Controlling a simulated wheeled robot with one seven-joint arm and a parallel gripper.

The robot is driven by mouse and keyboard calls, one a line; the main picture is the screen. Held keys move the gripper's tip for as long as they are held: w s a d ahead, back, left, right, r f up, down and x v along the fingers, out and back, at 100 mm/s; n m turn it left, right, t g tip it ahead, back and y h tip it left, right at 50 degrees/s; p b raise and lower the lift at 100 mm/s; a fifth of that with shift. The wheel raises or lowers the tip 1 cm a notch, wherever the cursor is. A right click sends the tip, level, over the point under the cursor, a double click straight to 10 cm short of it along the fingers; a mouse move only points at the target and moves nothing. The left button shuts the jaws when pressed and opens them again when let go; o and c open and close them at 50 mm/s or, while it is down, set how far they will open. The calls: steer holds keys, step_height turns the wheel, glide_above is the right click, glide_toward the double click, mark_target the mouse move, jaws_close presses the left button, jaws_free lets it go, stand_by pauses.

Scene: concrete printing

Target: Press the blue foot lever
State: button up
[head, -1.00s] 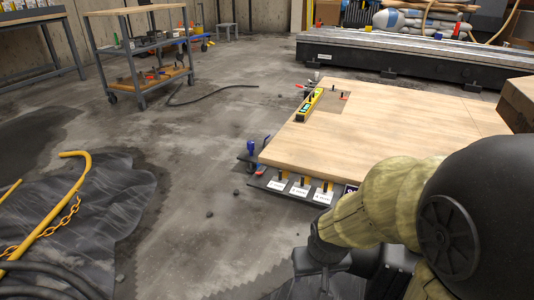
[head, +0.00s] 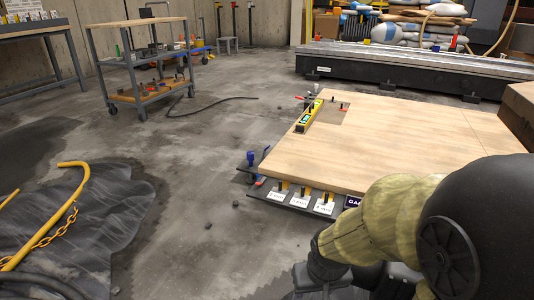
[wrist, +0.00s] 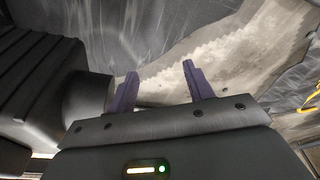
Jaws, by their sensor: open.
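In the wrist view my gripper (wrist: 160,86) is open, its two dark purple fingers apart with nothing between them, above grey floor and dark sheeting. In the head view my arm reaches down at the lower right, and the fingertips do not show. Small blue parts (head: 251,158) sit low at the near left corner of the wooden table. I cannot tell whether one of them is the blue foot lever. No clear blue pedal shows in the wrist view.
The wooden table (head: 400,145) has a yellow level (head: 309,116) on it and labelled tabs along its near edge. Dark sheeting with a yellow bar and chain (head: 63,225) lies at left. A shelf cart (head: 145,70) stands behind.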

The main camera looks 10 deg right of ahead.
steer(key=shift+r, duration=0.25)
steer(key=c, duration=0.4)
steer(key=p+v, duration=0.2)
steer(key=p, duration=0.1)
steer(key=shift+w+r, duration=0.2)
steer(key=shift+r, duration=0.25)
jaws_close()
steer(key=w+p+v, duration=0.3)
steer(key=p+v, duration=1.1)
steer(key=w+r+p+v, duration=0.1)
steer(key=w+p+v, duration=0.2)
steer(key=p+v, duration=1.1)
steer(key=shift+w+r+p, duration=0.15)
steer(key=shift+r+p, duration=0.15)
steer(key=shift+p, duration=0.3)
